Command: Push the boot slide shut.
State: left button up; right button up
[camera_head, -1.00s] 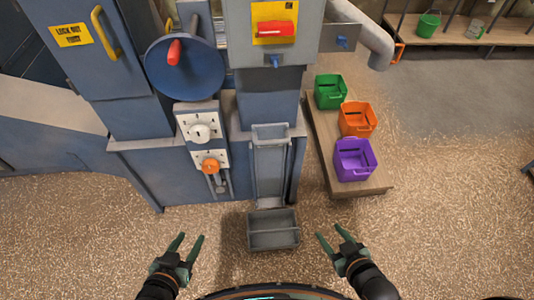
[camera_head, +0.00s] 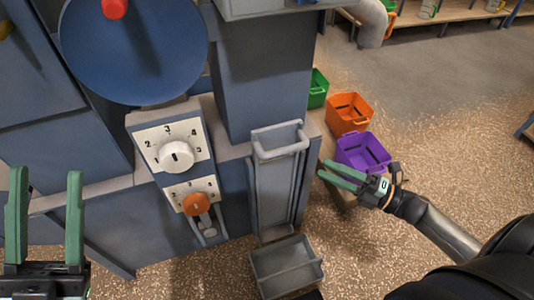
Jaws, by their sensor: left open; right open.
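The blue machine (camera_head: 262,85) has a grey upright channel (camera_head: 274,195) at its foot, with a grey bar-handled frame (camera_head: 279,138) at its top. A grey tray (camera_head: 286,264) sits on the floor below it. I cannot tell for sure which of these grey parts is the boot slide, or how far it is open. My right gripper (camera_head: 323,169) is open and empty, just right of the channel, its fingers pointing left towards it; contact is not visible. My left gripper (camera_head: 46,173) is open and empty at the lower left, fingers pointing up, well away from the channel.
A white dial (camera_head: 176,155) and an orange knob (camera_head: 197,203) are on plates left of the channel. A blue disc (camera_head: 133,45) is above them. Purple (camera_head: 376,167), orange (camera_head: 357,125) and green (camera_head: 317,99) bins stand behind my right gripper. Speckled floor is free at right.

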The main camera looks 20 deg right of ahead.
aim_at(284, 148)
jog(key=b+x, duration=0.1)
jog(key=x, duration=1.1)
jog(key=shift+w+a+r, duration=0.1)
jog(key=shift+a, duration=0.05)
grip_shut()
dwell(1.1)
